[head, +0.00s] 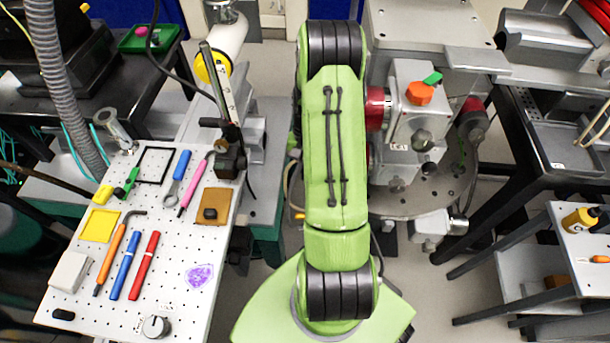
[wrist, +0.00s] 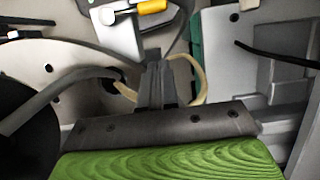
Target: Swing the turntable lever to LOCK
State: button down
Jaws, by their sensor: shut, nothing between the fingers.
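The turntable (head: 405,203) is a round grey plate with holes, right of my arm in the head view. It also shows at the left of the wrist view (wrist: 60,52). A yellow-orange piece (wrist: 152,7) on a pale block shows at the top of the wrist view; I cannot tell whether it is the lever. No LOCK mark is readable. My gripper (wrist: 156,72) is shut and empty, its fingers together near the plate's edge. A beige curved tube or cable (wrist: 198,75) passes beside the fingertips; contact is unclear. My arm hides the gripper in the head view.
A block with an orange knob (head: 419,93) stands over the turntable. A white perforated board (head: 165,245) with several tools is at the left. A black-framed table (head: 560,150) stands at the right. A dark cable (wrist: 275,52) crosses the wrist view's right.

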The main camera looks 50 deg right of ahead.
jog(key=s+a+f+b, duration=0.3)
jog(key=a+f, duration=0.1)
jog(key=f, duration=0.3)
jog(key=shift+s+a, duration=0.25)
jog(key=shift+a, duration=0.15)
